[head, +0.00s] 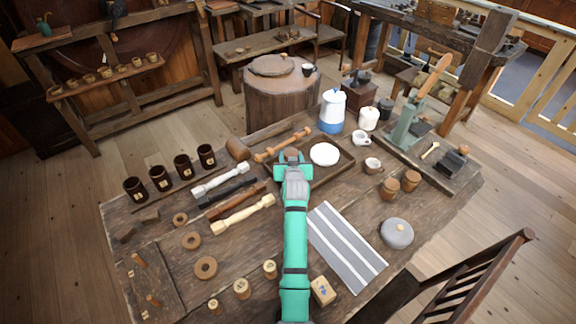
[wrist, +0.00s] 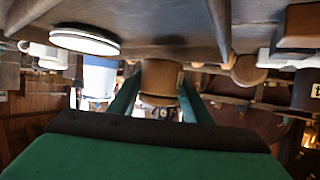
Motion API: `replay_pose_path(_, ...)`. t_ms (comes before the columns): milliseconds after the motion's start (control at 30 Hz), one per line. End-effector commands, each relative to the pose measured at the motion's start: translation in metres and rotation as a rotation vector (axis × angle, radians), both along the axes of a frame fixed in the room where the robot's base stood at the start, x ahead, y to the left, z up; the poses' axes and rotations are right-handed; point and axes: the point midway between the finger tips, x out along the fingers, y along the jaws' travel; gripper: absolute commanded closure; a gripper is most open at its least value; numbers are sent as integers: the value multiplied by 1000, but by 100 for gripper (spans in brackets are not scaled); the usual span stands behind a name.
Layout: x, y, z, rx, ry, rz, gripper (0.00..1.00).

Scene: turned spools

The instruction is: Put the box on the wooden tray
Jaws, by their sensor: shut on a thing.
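My gripper (head: 292,160) is over the wooden tray (head: 339,168), to the left of the white plate (head: 324,154) in the head view. In the wrist view, which looks upside down, my gripper (wrist: 158,108) is shut on a round brown wooden box (wrist: 162,76), one finger on each side. The box is at or close above the tray's floor (wrist: 150,45); I cannot tell whether it touches. My gripper hides the box in the head view. The plate also shows in the wrist view (wrist: 85,41).
A turned spindle (head: 282,145) lies near the tray's far side. A blue and white jug (head: 332,112) stands behind the tray. Several spindles, including a white one (head: 220,179), lie to the left. Two lidded wooden pots (head: 390,189) stand right. A striped cloth (head: 345,248) lies in front.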

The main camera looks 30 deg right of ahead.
Motion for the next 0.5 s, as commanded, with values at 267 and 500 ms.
replay_pose_path(267,6,12,-16,0,1,2,82)
replay_pose_path(500,5,10,-44,0,-1,0,82)
